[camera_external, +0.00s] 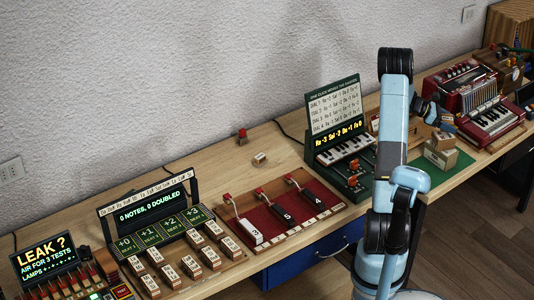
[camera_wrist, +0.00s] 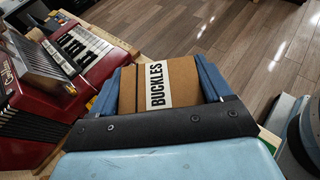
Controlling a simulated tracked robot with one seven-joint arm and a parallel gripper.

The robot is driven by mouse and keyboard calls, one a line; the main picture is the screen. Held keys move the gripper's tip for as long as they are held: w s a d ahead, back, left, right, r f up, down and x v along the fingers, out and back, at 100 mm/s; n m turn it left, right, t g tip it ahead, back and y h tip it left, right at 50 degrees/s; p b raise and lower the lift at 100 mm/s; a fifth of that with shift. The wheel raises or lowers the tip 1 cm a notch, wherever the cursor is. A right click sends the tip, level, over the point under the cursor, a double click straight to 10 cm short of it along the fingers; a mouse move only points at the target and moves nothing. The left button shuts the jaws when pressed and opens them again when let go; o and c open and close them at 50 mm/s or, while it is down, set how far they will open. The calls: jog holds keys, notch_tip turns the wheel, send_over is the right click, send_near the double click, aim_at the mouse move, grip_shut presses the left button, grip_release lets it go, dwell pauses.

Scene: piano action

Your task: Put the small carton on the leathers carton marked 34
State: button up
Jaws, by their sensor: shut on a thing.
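In the wrist view a brown carton with a white BUCKLES label (camera_wrist: 182,78) sits between the blue fingers of my gripper (camera_wrist: 160,86), which is shut on it. In the external view my gripper (camera_external: 432,108) is at the right, close above a small stack of cartons on a green mat (camera_external: 462,163). A pale carton (camera_external: 440,158) stands on the mat, with a smaller carton (camera_external: 443,141) above it. I cannot tell whether this smaller carton is the held one or whether it touches the lower. No mark 34 is legible.
A red accordion (camera_external: 490,112) stands just right of the cartons; it fills the left of the wrist view (camera_wrist: 45,115). A green song-panel unit with keys (camera_external: 340,125) is to the left. The bench's front edge is close to the mat.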

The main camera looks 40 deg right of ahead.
aim_at(447, 135)
jog(key=shift+w+d+f, duration=0.1)
jog(key=shift+f, duration=0.8)
jog(key=shift+w+d+f, duration=0.1)
jog(key=shift+f, duration=0.8)
jog(key=o, duration=1)
jog(key=shift+f, duration=0.1)
jog(key=v, duration=1.2)
jog(key=shift+s, duration=0.1)
